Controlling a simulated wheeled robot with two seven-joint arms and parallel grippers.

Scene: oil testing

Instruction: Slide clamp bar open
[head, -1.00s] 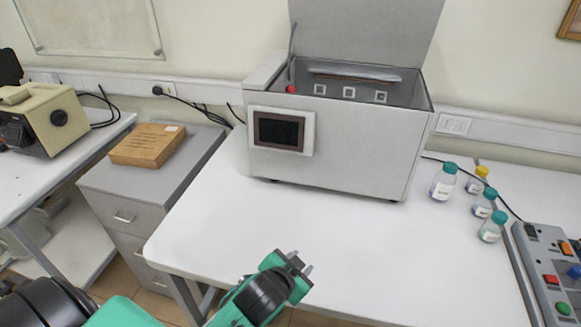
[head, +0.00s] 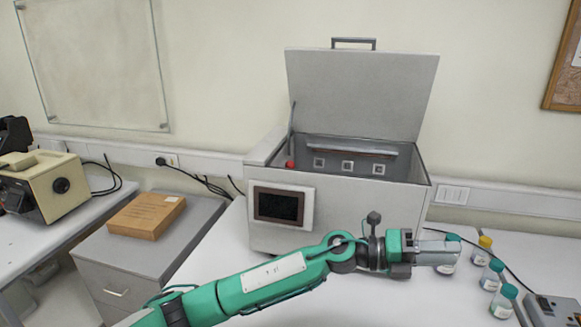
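A grey box-shaped machine (head: 345,215) stands on the white table with its lid (head: 360,95) raised. Inside, a long grey-brown bar (head: 350,147), which looks like the clamp bar, runs along the back wall above several small square openings. A red knob (head: 290,164) sits at the inner left, below a thin upright rod. My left gripper (head: 445,248) is in front of the machine's lower right side, pointing right, outside the box and apart from the bar. Its fingers overlap a bottle in the picture; contact and opening cannot be told. My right gripper is not in view.
Several bottles with teal and yellow caps (head: 484,250) stand right of the machine. A control box (head: 550,308) is at the lower right corner. A grey cabinet with a brown box (head: 147,215) and a beige device (head: 40,187) are on the left.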

